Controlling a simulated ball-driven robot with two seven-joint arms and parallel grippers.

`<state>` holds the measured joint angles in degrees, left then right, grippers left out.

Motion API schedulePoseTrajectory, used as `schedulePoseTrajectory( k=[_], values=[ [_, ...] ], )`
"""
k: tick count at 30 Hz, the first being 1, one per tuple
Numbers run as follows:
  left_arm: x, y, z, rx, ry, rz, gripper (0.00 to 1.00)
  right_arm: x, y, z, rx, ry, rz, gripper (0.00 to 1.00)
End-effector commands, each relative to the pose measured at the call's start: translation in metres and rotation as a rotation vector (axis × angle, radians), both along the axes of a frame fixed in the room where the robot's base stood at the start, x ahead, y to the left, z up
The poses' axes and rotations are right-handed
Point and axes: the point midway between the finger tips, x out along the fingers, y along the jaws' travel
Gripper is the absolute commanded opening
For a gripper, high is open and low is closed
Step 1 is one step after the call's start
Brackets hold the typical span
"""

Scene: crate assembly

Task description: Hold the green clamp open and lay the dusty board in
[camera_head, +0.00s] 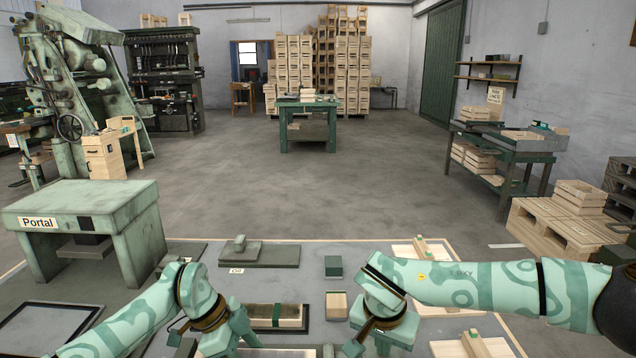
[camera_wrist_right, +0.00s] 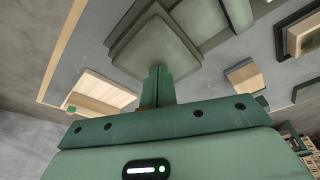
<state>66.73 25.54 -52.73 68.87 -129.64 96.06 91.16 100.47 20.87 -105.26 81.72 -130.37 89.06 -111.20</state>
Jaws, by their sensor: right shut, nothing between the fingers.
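My right gripper (camera_head: 372,335) is at the lower middle of the head view, its fingertips not clear there. In the right wrist view its two green fingers (camera_wrist_right: 157,84) are shut together with nothing between them. My left gripper (camera_head: 225,342) is at the bottom left, and its jaws are hidden. Between the hands a pale wooden piece (camera_head: 290,322) lies in a dark fixture, with a small green part (camera_head: 276,314) across it, possibly the clamp. I cannot tell which wooden piece is the dusty board.
A green block (camera_head: 333,266) and a wooden block (camera_head: 336,305) stand on the grey work surface. A stepped grey-green fixture (camera_head: 262,254) is behind. Light boards (camera_head: 418,247) lie at the right. The Portal stand (camera_head: 88,206) is at the left. The floor beyond is open.

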Motion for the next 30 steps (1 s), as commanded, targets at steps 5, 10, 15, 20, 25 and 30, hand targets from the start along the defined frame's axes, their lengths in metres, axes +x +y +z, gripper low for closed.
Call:
schedulePoseTrajectory(
  k=[5, 10, 15, 20, 25, 30],
  values=[
    [0.0004, 0.0, -0.0005, 0.0, -0.001, 0.0, 0.24, -0.0023, -0.0002, -0.0033, -0.002, 0.008, -0.001, 0.0],
    [0.0005, -0.0003, -0.0006, -0.001, -0.001, 0.0, 0.24, -0.0023, -0.0002, -0.0033, -0.002, 0.008, -0.001, 0.0],
    [0.0004, -0.0003, -0.0007, -0.001, 0.0, 0.0, 0.61, -0.0022, -0.0001, -0.0033, -0.002, 0.008, -0.001, 0.0],
    [0.0004, -0.0002, -0.0008, -0.001, 0.0, 0.0, 0.75, -0.0023, -0.0002, -0.0033, -0.002, 0.008, -0.001, 0.0],
    [0.0002, -0.0001, -0.0011, 0.0, 0.0, 0.0, 0.75, -0.0022, -0.0002, -0.0034, -0.002, 0.008, -0.001, 0.0],
    [0.0003, -0.0001, -0.0011, 0.0, 0.0, 0.0, 0.75, -0.0022, -0.0002, -0.0034, -0.002, 0.008, -0.001, 0.0]
  ],
)
